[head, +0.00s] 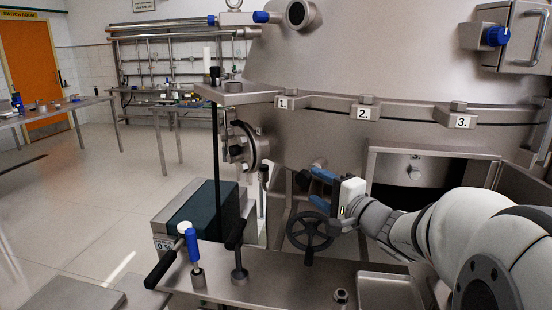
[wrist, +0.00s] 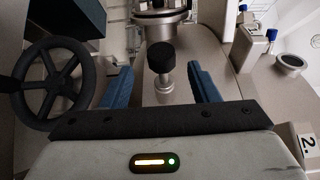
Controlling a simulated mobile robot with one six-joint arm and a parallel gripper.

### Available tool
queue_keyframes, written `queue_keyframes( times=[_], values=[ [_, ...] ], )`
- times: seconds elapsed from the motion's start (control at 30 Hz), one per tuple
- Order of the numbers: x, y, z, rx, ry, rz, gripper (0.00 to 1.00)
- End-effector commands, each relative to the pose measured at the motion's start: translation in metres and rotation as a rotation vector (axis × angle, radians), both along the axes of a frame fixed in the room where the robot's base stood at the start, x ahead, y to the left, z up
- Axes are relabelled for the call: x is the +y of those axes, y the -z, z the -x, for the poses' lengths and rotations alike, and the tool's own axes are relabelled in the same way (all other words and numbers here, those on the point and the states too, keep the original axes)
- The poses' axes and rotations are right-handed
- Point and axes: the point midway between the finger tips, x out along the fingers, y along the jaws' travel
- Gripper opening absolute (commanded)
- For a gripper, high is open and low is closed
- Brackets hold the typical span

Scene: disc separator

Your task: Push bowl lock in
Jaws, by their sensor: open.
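The bowl lock appears to be the dark knob (wrist: 162,57) on a short metal stem in the wrist view, sticking out of the machine's lower body. In the head view a dark knob (head: 302,180) shows just left of my gripper. My gripper (head: 318,188) is open with blue fingers, beside the separator's steel body (head: 340,60). In the wrist view the knob sits between the lines of the two fingers, a little beyond the tips, with clear space on both sides. I cannot tell whether anything touches it. How far in the lock stands is not clear.
A black handwheel (head: 310,232) is just below my gripper, at left in the wrist view (wrist: 50,85). A flanged port (head: 246,147) is on the left of the machine. Levers with blue and black handles (head: 193,245) stand on the front bench (head: 265,285). Open floor (head: 95,200) lies left.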

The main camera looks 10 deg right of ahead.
Motion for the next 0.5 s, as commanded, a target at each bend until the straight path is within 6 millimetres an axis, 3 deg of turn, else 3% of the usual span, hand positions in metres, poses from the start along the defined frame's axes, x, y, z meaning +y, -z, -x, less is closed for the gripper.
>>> queue_keyframes(
  times=[0.5],
  values=[
    [0.036,-0.002,-0.063,-0.002,-0.009,-0.003,0.55]
  ],
)
